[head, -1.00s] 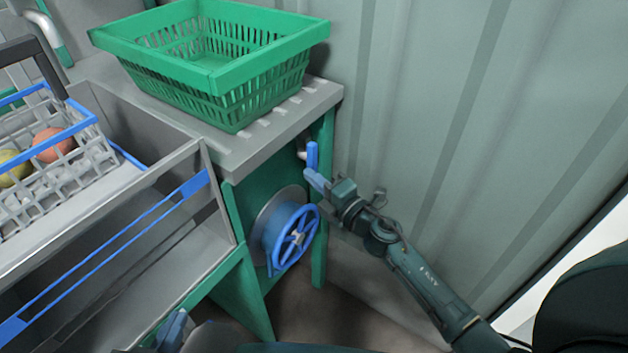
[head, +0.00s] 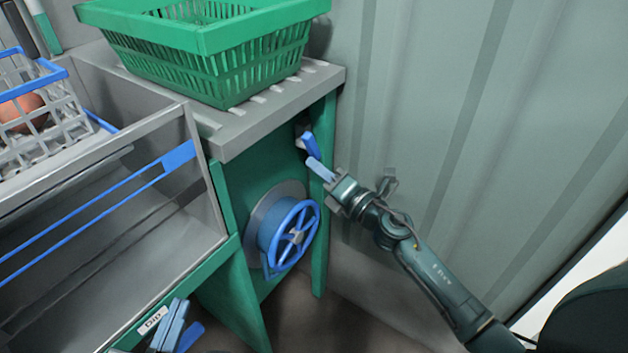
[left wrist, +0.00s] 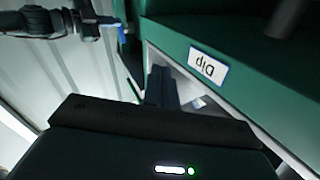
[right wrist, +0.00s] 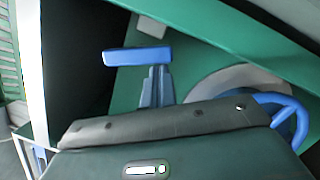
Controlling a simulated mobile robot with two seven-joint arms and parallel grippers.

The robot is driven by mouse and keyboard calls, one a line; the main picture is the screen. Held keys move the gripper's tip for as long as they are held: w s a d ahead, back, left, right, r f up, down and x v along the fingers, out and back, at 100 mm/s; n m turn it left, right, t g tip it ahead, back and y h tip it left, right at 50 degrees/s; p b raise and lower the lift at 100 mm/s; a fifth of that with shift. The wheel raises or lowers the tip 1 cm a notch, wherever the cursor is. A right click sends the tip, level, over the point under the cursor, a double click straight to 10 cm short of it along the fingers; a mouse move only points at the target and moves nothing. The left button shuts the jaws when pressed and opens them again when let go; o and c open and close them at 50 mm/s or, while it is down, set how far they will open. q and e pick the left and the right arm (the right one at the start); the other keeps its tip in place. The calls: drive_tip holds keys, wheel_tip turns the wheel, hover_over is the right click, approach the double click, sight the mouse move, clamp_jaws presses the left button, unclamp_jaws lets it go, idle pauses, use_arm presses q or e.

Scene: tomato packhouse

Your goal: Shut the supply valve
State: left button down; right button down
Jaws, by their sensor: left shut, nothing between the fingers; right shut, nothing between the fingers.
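A blue valve lever (head: 308,143) sits on the green end panel, under the right end of the grey worktop. It slants down to the right in the head view and lies crosswise in the right wrist view (right wrist: 137,56). My right gripper (head: 312,163) is shut and empty, its fingertips at the lever's lower end; whether they touch cannot be told. Its fingers (right wrist: 156,85) partly cover the valve mount. My left gripper (head: 180,304) is shut and empty near the "Dip" label, low in the head view, away from the valve.
A blue spoked wheel (head: 292,236) is on the panel below the lever. A green basket (head: 215,75) stands on the grey worktop (head: 245,130). A wire basket (head: 70,135) with round produce is at left. A corrugated wall (head: 430,120) bounds the right side.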

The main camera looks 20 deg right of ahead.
sight(321, 155)
drive_tip(key=n+b, duration=0.2)
drive_tip(key=w+d+n+y+b, duration=0.1)
drive_tip(key=n+b, duration=0.2)
drive_tip(key=d+n+y+b, duration=0.1)
drive_tip(key=n+b, duration=0.1)
drive_tip(key=n, duration=0.1)
drive_tip(key=shift+w+f+b, duration=0.2)
drive_tip(key=shift+b, duration=0.2)
drive_tip(key=shift+n+y, duration=0.3)
drive_tip(key=shift+n, duration=0.1)
drive_tip(key=shift+w+d+r+b, duration=0.2)
drive_tip(key=shift+b, duration=0.1)
use_arm(q)
drive_tip(key=d+t+h, duration=0.1)
drive_tip(key=w+d+r+t+h, duration=0.1)
drive_tip(key=h, duration=0.1)
drive_tip(key=shift+r, duration=0.1)
use_arm(e)
drive_tip(key=shift+w+d+r, duration=0.1)
use_arm(q)
drive_tip(key=shift+r, duration=0.15)
use_arm(e)
drive_tip(key=shift+w+d+r, duration=0.15)
drive_tip(key=shift+d+r, duration=0.05)
